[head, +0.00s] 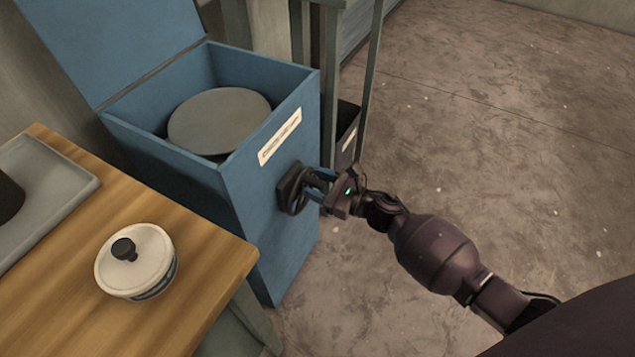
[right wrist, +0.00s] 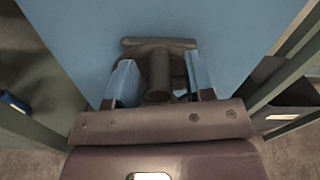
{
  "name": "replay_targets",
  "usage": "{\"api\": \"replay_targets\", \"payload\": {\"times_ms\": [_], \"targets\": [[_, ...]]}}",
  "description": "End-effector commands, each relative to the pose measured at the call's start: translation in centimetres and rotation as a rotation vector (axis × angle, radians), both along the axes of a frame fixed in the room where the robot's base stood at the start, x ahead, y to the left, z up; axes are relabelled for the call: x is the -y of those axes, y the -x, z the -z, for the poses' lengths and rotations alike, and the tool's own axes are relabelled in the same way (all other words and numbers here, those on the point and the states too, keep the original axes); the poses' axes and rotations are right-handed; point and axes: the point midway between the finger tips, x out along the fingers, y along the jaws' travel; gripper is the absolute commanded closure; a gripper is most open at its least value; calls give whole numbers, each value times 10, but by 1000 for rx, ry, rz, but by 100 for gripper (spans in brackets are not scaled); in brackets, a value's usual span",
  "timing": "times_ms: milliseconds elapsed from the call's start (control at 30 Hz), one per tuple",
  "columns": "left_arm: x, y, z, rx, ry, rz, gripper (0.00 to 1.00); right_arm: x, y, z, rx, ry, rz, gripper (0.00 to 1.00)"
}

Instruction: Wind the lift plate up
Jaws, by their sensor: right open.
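The round grey lift plate (head: 219,121) lies flat inside the open blue box (head: 270,205), a little below its rim. A dark crank wheel (head: 291,190) is mounted on the box's right-hand face. My right gripper (head: 317,183) is at the wheel, its fingers pointing at the box face. In the right wrist view the open fingers (right wrist: 160,85) stand on either side of the dark handle knob (right wrist: 158,78), with a gap visible beside it. My left gripper is not in view.
A wooden table (head: 205,262) at the left holds a white lidded pot (head: 137,262) and a grey tray (head: 50,195). Metal posts (head: 330,80) and a dark bin (head: 347,130) stand just behind the box. The concrete floor at the right is clear.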

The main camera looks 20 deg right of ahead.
Motion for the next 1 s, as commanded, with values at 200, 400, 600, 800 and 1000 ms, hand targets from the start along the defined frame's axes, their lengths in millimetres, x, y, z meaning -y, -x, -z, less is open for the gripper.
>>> {"api": "replay_targets", "payload": {"times_ms": [200, 400, 600, 800, 1000], "targets": [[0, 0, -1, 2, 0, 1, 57, -1, -1, 0, 0, 0, 0, 52], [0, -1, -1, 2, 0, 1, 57, 0, 0, 0, 0, 0, 0, 75], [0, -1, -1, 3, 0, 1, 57, 0, 0, 0, 0, 0, 0, 100], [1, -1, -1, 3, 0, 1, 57, 0, -1, 0, -10, -13, 0, 100], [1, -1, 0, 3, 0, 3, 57, 4, -4, 1, -59, -74, 0, 100]]}}
